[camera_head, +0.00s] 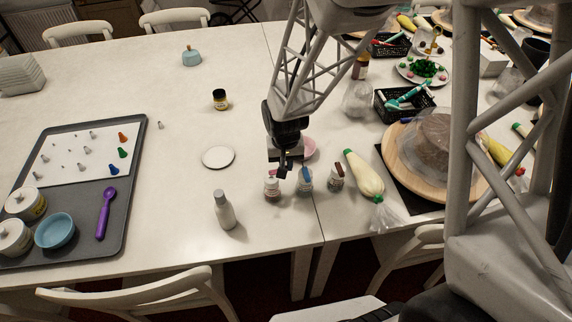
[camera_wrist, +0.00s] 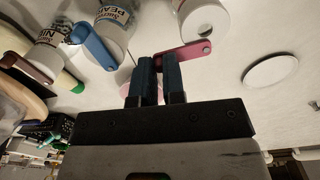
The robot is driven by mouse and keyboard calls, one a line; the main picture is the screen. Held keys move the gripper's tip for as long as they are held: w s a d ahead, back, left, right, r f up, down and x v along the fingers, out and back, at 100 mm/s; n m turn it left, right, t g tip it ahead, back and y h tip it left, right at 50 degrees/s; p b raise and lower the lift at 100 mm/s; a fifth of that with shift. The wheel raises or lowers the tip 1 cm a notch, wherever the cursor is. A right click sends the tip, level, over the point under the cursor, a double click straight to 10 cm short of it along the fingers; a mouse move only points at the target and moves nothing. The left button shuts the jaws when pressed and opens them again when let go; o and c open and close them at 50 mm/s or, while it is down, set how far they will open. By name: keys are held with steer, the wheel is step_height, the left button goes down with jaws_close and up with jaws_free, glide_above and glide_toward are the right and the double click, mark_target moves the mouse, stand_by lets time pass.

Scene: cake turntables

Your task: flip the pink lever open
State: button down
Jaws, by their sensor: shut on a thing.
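The pink lever (camera_wrist: 192,52) sits on a white jar (camera_wrist: 203,18) in the wrist view. My gripper (camera_wrist: 160,62) is shut on the lever's left end, with pink showing between its two blue-grey fingertips. In the head view my gripper (camera_head: 284,170) is just above the left jar (camera_head: 272,190) of a row of three, and the lever there is too small to make out well. A jar with a blue lever (camera_wrist: 94,46) and a jar with a brown lever (camera_wrist: 24,66) stand beside it in the wrist view.
A white disc (camera_head: 218,157) lies to the left. A piping bag (camera_head: 363,175) and a turntable (camera_head: 400,175) are to the right. The table's left middle is mostly clear.

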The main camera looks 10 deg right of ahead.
stand_by(0.3)
steer(key=c, duration=1.2)
jaws_free()
steer(key=shift+r, duration=0.1)
steer(key=shift+r, duration=3.8)
steer(key=shift+r, duration=0.1)
